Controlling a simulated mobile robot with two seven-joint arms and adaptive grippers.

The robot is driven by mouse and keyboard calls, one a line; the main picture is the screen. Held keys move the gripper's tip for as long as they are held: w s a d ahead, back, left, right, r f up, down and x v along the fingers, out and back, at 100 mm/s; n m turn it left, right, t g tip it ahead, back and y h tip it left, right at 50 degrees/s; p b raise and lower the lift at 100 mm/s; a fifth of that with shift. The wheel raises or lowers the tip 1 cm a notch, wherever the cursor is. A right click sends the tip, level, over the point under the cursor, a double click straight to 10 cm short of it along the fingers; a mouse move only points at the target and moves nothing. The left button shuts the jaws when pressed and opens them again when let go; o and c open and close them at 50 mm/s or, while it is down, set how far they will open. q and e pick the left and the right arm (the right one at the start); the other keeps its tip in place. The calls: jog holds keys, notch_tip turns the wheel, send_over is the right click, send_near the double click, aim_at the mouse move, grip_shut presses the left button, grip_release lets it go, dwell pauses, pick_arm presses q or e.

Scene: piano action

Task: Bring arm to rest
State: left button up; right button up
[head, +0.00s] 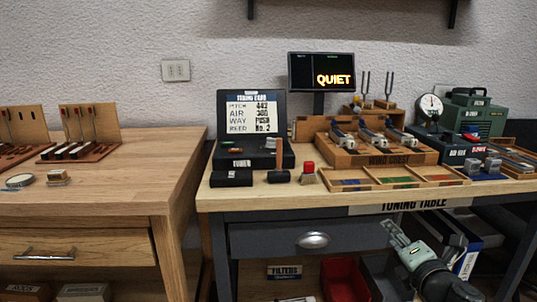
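My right gripper (394,234) is at the lower right of the head view, in front of the tuning table (270,196) and lower than its top edge. It points up and to the left, with its fingers seen as one narrow shape. I cannot tell whether they are apart or together, and no held object shows. My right arm comes in from the bottom edge. My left gripper and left arm are not in view.
On the tuning table stand a tuning card (252,108), a dark hammer-like tool (279,163), a wooden rack (376,155), a divided tray (395,178) and a green machine (470,110). A screen (321,72) reads QUIET. A wooden bench (100,195) is left. A red bin (343,281) sits below.

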jog(key=s+f+m+g+h, duration=0.1)
jog(key=s+f+m+g, duration=0.1)
jog(key=s+f+m, duration=0.3)
jog(key=s+a+f+m+g, duration=0.1)
jog(key=f+m+g, duration=0.15)
jog(key=f, duration=0.45)
jog(key=s+f+m+g+h, duration=0.1)
jog(key=s+f+m, duration=0.3)
jog(key=f, duration=0.2)
jog(key=s+f+m+g, duration=0.3)
jog(key=s+f+m, duration=0.2)
jog(key=s+f, duration=0.3)
jog(key=s+f+m+g+y, duration=0.1)
jog(key=s+f+m+g, duration=0.3)
jog(key=s+f, duration=0.4)
jog(key=s+m, duration=0.1)
jog(key=s, duration=0.4)
jog(key=shift+a+f+m, duration=0.2)
jog(key=shift+a+m, duration=0.15)
jog(key=shift+c, duration=0.5)
